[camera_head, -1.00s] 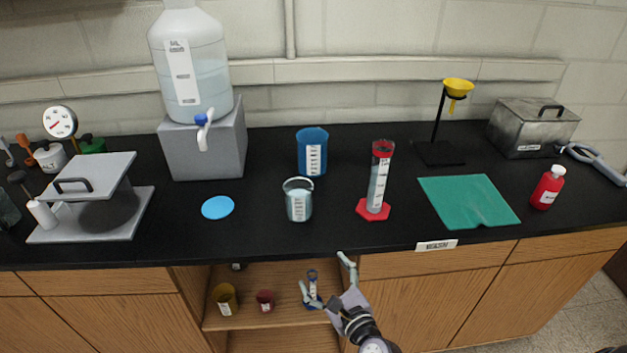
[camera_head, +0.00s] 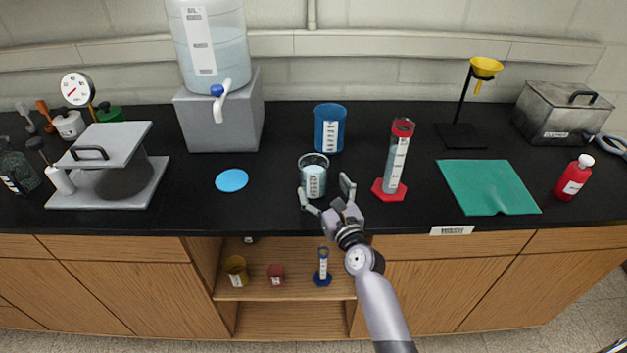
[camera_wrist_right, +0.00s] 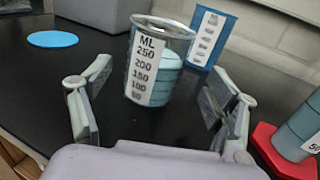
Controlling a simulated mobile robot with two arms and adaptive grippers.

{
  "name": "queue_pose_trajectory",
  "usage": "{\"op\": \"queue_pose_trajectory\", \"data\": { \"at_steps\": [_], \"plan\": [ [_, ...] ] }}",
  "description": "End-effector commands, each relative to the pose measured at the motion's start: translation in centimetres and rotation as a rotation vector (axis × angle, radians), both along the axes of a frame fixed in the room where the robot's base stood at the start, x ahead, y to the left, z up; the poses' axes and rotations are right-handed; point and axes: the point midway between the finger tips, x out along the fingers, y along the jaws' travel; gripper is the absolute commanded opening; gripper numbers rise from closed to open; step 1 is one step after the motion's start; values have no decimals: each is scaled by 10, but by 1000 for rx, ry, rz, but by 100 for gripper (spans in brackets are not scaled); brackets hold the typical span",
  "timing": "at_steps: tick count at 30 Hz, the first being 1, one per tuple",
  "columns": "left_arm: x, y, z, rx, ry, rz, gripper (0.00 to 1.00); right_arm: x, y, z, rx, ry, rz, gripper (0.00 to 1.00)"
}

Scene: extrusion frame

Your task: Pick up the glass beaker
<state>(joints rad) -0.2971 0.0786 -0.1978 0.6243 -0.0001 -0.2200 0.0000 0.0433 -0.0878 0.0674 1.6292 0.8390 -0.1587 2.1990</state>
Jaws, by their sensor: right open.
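The glass beaker (camera_head: 313,177) stands upright on the black counter, with pale liquid inside and a white scale label. In the right wrist view the beaker (camera_wrist_right: 157,65) stands just beyond the fingertips, roughly centred between them. My right gripper (camera_head: 325,193) is open at the near side of the beaker, its fingers spread wide. In the right wrist view the open right gripper (camera_wrist_right: 155,105) has nothing between its fingers. My left gripper is not in view.
A blue beaker (camera_head: 330,128) stands close behind the glass beaker. A measuring cylinder (camera_head: 397,160) with a red base is to the right. A blue disc (camera_head: 231,180) lies to the left. A green mat (camera_head: 487,187) lies farther right. The open counter (camera_head: 270,205) is clear at front left.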

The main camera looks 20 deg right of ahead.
Motion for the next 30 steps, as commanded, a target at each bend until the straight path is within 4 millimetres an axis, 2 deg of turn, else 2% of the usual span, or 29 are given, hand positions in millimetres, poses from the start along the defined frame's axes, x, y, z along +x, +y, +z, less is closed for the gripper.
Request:
{"op": "queue_pose_trajectory", "data": {
  "at_steps": [6, 10, 19, 30],
  "plan": [
    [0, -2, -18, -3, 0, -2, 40, 29, 7, -10, 0, -2, 0, 81],
    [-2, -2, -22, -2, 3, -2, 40, 45, 8, -9, 1, -1, 0, 81],
    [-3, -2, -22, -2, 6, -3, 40, 50, 8, -7, -1, 0, 0, 81],
    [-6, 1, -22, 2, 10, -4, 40, 50, 8, -7, -1, 0, 0, 57]
  ]
}}
